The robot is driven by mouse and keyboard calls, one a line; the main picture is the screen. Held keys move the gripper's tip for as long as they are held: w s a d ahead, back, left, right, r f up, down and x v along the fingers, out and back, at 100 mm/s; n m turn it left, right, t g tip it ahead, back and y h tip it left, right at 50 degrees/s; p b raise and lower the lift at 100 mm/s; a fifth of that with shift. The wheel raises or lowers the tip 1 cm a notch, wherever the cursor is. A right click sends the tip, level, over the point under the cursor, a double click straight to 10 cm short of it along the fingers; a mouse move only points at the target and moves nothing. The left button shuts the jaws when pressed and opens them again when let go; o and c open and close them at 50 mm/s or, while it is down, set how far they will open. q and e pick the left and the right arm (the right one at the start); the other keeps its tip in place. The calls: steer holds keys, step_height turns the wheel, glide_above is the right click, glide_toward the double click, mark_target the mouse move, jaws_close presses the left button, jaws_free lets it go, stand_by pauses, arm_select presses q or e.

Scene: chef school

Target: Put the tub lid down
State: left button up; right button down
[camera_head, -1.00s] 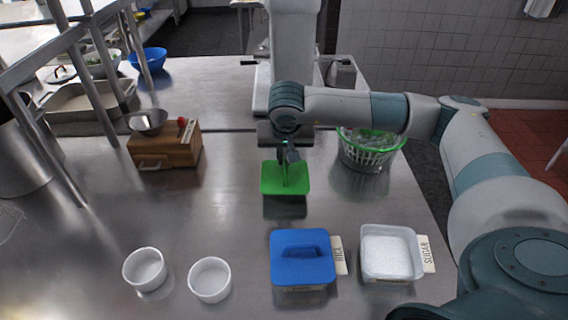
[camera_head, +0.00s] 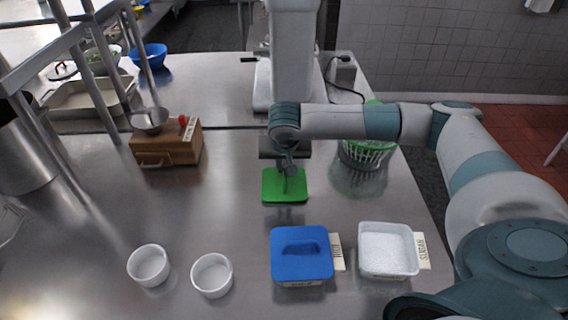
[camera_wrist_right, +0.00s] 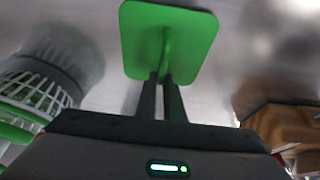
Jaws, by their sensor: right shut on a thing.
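The green tub lid (camera_head: 272,193) is flat and level, at or just above the steel table behind the blue-lidded tub. My right gripper (camera_head: 289,171) comes down from above and is shut on the lid's raised handle. In the right wrist view the lid (camera_wrist_right: 195,40) spreads beyond the gripper fingers (camera_wrist_right: 164,80), which pinch its handle. I cannot tell for sure whether the lid touches the table. The open sugar tub (camera_head: 389,250) with white contents stands at the front right. My left gripper is not in view.
The tub with a blue lid (camera_head: 302,269) stands in front. Two white bowls (camera_head: 149,265) are at the front left. A wooden box (camera_head: 180,146) is at left, and a green-rimmed basket (camera_head: 367,153) is behind at right. The table around the lid is clear.

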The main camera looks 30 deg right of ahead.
steer(key=shift+f, duration=0.2)
steer(key=c, duration=1.9)
jaws_free()
steer(key=shift+r, duration=0.1)
steer(key=shift+o, duration=0.2)
steer(key=shift+r, duration=0.2)
